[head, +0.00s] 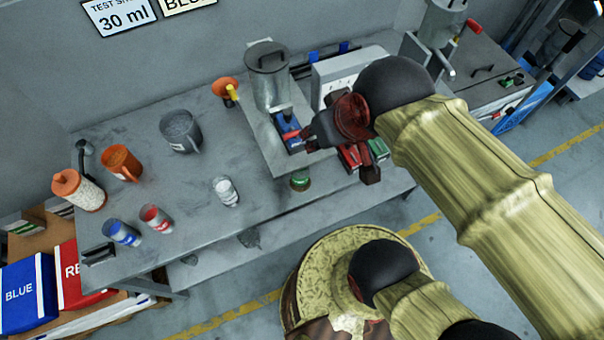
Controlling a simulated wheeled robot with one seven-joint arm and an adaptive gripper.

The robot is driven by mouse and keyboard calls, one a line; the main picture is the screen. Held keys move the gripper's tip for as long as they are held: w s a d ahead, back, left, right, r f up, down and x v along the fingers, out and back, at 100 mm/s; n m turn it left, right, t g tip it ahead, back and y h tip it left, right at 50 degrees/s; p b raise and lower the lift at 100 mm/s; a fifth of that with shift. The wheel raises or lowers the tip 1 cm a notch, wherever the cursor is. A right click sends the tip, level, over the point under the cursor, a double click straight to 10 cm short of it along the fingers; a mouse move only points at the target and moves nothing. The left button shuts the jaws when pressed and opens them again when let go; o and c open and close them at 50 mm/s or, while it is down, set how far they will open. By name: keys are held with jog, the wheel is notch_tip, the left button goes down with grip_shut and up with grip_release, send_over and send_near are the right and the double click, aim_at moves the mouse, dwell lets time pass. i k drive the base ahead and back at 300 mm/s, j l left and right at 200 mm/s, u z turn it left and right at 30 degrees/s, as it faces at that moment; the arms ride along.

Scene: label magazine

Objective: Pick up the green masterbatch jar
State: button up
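My gripper and arm hide part of the bench's right side.
A white jar (226,191), red jar (156,218) and blue jar (122,232) stand to the left. A metal canister (269,75) stands behind on the plate, by a blue box (289,131). Grey (180,130) and orange (121,162) jugs stand further back. The bench's middle is fairly clear.

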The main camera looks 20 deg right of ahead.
aim_at(299, 179)
jog(key=k+z, duration=0.2)
jog(key=k, duration=0.25)
jog(key=k+l+z, duration=0.15)
jog(key=k, duration=0.35)
jog(key=k+l+z, duration=0.2)
jog(key=k, duration=0.25)
